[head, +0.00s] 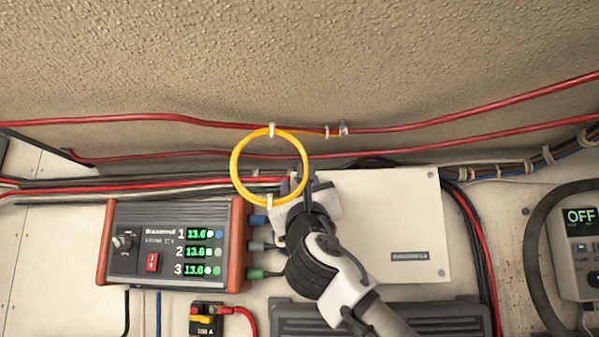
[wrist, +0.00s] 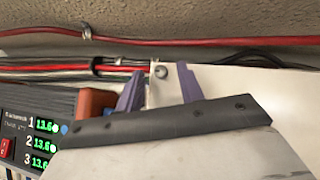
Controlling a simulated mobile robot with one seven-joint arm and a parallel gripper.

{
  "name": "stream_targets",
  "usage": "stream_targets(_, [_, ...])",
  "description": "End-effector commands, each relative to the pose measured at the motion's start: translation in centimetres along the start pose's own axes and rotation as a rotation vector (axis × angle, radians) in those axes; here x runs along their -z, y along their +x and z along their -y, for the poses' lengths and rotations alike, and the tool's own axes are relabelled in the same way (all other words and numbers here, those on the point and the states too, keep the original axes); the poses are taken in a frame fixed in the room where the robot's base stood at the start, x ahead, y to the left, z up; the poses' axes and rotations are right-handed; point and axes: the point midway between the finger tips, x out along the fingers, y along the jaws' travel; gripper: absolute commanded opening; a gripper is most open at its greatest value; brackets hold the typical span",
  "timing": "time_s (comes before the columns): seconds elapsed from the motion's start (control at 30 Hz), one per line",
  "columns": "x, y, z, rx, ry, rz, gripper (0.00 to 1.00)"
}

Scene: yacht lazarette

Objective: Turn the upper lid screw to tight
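The white box lid (head: 395,215) is on the wall at centre right, with a small dark label low on its face. Its upper left corner is covered by my gripper in the head view. In the wrist view the lid edge (wrist: 225,82) shows with a round grey screw (wrist: 160,71) at its upper left corner. My gripper (wrist: 158,80) has its two purple fingers apart, one on each side of the screw in the picture. I cannot tell whether they touch it. My gripper (head: 298,180) also shows in the head view at that corner. The screw's slot angle is too small to read.
A yellow cable loop (head: 234,168) hangs by my gripper. Red cables (head: 430,124) run above the box. An orange-sided charger (head: 140,222) with green displays stands left, its plugs close to my wrist. A dark finned unit (head: 440,318) is below.

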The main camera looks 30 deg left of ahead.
Motion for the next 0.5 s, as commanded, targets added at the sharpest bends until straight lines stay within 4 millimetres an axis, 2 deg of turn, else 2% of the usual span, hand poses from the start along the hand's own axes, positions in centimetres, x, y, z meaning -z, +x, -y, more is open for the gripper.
stream_targets(0.1, [0.02,0.69,0.01,0.000,0.001,-0.001,0.38])
stream_targets(0.37, [0.09,0.72,-0.03,0.000,0.001,-0.001,0.38])
stream_targets(0.5, [0.08,0.71,-0.02,0.000,0.001,-0.001,0.22])
